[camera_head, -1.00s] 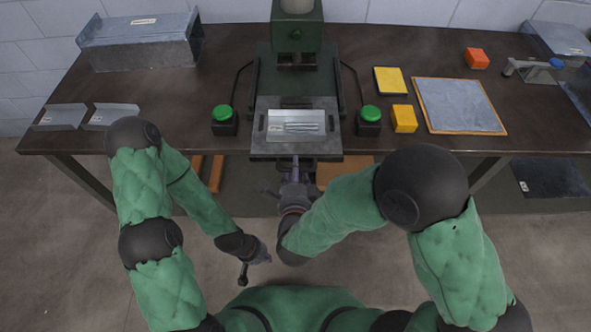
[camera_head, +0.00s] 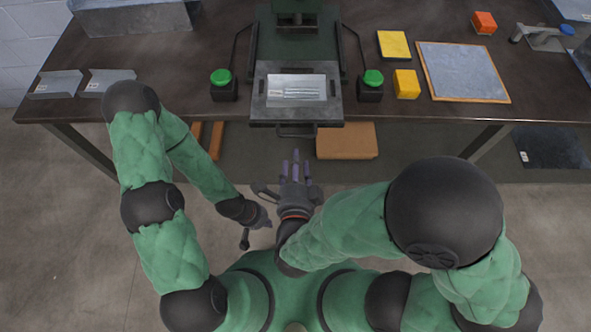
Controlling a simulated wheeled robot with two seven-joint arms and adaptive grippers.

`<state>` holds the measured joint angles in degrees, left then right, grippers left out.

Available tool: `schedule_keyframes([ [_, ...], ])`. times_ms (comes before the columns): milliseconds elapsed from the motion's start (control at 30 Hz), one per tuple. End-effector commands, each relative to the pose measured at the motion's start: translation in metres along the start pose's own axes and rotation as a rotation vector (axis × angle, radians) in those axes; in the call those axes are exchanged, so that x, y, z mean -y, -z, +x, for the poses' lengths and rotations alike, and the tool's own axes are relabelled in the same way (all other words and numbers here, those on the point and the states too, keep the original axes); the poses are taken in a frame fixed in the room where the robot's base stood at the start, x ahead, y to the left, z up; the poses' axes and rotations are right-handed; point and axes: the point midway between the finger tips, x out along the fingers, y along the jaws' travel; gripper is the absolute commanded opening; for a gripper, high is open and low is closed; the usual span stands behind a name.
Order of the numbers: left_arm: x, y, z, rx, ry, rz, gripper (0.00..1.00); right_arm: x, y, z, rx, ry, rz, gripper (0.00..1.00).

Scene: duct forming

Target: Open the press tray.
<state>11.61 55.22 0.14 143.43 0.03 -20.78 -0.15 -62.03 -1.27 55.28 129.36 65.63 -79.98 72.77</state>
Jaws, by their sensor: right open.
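The press tray (camera_head: 262,103) lies out in front of the dark green press (camera_head: 296,20), its front edge slightly past the table's front edge. A bright sheet metal piece (camera_head: 296,88) rests in it. The tray's dark handle (camera_head: 296,131) is at its front and nothing holds it. My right gripper (camera_head: 293,160) is open and empty, apart from the handle on its near side, fingers pointing at it. My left gripper (camera_head: 254,228) hangs low, left of the right one and clear of the tray. Its jaw state is unclear.
Green push buttons (camera_head: 221,77) (camera_head: 373,77) stand on both sides of the tray. Yellow blocks (camera_head: 406,84) and an orange-edged grey board (camera_head: 463,72) lie to the right. Formed metal pieces (camera_head: 56,84) lie at left. A brown box (camera_head: 346,141) is below the table.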

Motion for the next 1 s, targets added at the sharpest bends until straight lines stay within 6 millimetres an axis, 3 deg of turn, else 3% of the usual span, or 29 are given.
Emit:
schedule_keyframes([
  [300,0.0,0.0,0.0,0.0,0.0,0.0,0.0,0.0,0.0,-0.019,0.001,0.0,0.0,0.44],
  [1000,0.0,0.0,0.0,0.0,0.0,0.0,0.0,-0.001,0.0,-0.019,-0.001,-0.006,-0.006,0.44],
])
